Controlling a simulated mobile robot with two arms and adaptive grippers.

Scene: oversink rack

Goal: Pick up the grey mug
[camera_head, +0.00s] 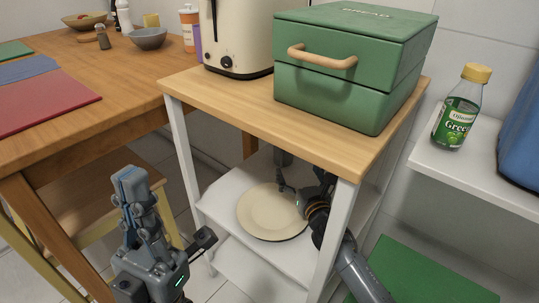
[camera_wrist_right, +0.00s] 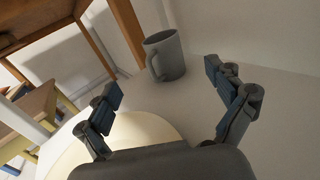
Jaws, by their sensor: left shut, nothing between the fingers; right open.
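The grey mug (camera_wrist_right: 165,56) stands upright on the white shelf behind the plate in the right wrist view, its handle towards the left and the camera. My right gripper (camera_wrist_right: 162,80) is open, its fingers spread to either side with the mug beyond and between them, apart from it. In the head view my right gripper (camera_head: 292,190) reaches under the wooden top, over the cream plate (camera_head: 262,215); the mug cannot be clearly made out there. The plate's edge also shows in the right wrist view (camera_wrist_right: 150,130). My left gripper (camera_head: 130,178) is shut and empty, left of the cart.
The wooden cart top (camera_head: 222,95) bears a green bread box (camera_head: 335,100) and a cream toaster (camera_head: 238,40) above my right gripper. A white front post (camera_head: 332,235) stands beside my right arm. A green bottle (camera_head: 457,108) is on the right shelf.

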